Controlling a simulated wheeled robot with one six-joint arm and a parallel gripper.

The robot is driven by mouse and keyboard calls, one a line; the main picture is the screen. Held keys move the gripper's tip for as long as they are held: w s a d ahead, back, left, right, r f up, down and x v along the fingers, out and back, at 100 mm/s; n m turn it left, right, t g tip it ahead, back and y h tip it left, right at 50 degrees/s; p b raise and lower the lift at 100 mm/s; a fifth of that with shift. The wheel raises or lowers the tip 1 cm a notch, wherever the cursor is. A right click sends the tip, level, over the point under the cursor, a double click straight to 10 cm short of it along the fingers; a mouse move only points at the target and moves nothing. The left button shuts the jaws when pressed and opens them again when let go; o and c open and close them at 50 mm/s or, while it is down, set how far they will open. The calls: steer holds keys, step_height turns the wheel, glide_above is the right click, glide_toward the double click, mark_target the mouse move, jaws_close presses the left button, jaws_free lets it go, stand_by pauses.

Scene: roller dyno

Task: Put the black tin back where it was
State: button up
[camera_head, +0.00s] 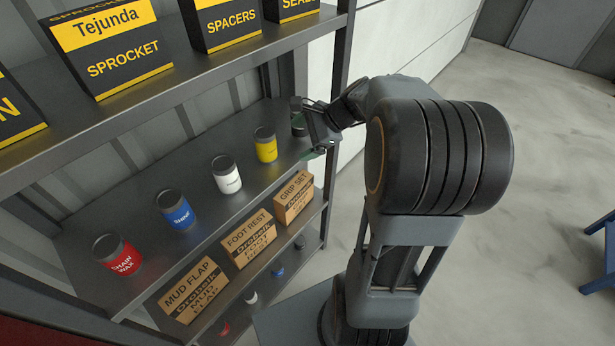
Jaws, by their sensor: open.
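A black tin (299,126) stands on the middle shelf at its right end, to the right of the yellow tin. It is partly hidden by my gripper. My gripper (307,129) is open at the right end of this shelf, with its fingers on either side of the black tin. I cannot tell whether the fingers touch it. The shelf (190,255) also bears a yellow tin (265,146), a white tin (226,175), a blue tin (176,211) and a red tin (118,256), in a spaced row.
Yellow-and-black boxes (115,55) stand on the shelf above. Brown boxes (249,240) stand on the shelf below, with small tins lower down. A rack upright (342,60) is just behind my gripper. The floor (530,150) at right is open, with a blue stool (606,238) at the edge.

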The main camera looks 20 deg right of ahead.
steer(key=s+a+n+h, duration=0.3)
steer(key=s+n, duration=0.4)
steer(key=n, duration=0.2)
steer(key=s+a+f+n+g+h, duration=0.1)
steer(key=s+a+n+h, duration=0.2)
steer(key=s+n, duration=0.5)
steer(key=shift+a+f+n+g+h, duration=0.3)
steer(key=shift+n+h, duration=0.3)
steer(key=shift+n, duration=0.3)
